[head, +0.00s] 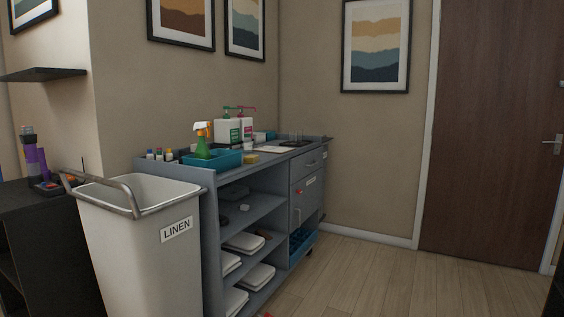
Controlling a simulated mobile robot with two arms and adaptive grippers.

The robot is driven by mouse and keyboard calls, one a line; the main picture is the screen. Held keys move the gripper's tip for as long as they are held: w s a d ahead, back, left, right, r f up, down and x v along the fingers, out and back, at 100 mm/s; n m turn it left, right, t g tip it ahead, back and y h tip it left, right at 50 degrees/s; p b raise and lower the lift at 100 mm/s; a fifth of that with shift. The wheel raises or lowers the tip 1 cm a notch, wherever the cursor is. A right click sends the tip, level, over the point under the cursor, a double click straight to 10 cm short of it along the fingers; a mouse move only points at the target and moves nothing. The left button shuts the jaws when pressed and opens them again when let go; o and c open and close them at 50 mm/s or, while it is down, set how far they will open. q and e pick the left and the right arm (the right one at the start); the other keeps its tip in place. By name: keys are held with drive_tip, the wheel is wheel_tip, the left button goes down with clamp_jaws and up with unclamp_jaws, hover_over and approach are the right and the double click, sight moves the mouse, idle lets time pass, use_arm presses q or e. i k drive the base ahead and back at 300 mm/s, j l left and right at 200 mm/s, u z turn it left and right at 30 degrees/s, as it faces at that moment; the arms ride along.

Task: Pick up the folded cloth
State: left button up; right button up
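White folded cloths lie on the lower shelves of a grey housekeeping cart (209,235). One stack is on the middle shelf (244,242), another lies below it (258,276), and more lie at the left side (235,300). I cannot tell which one is the task's cloth. A flat white item (272,149) on the cart top may also be cloth, but it is too small to tell. Neither of my grippers is in view.
A white LINEN bin (135,245) with a grey handle stands at the cart's left end. The cart top holds a teal tray (228,159), a green spray bottle (202,147) and dispensers (228,130). A black table (35,230) is at left. The wooden floor (390,275) at right is clear.

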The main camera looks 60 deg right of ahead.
sight(250, 159)
drive_tip(key=z, duration=1.55)
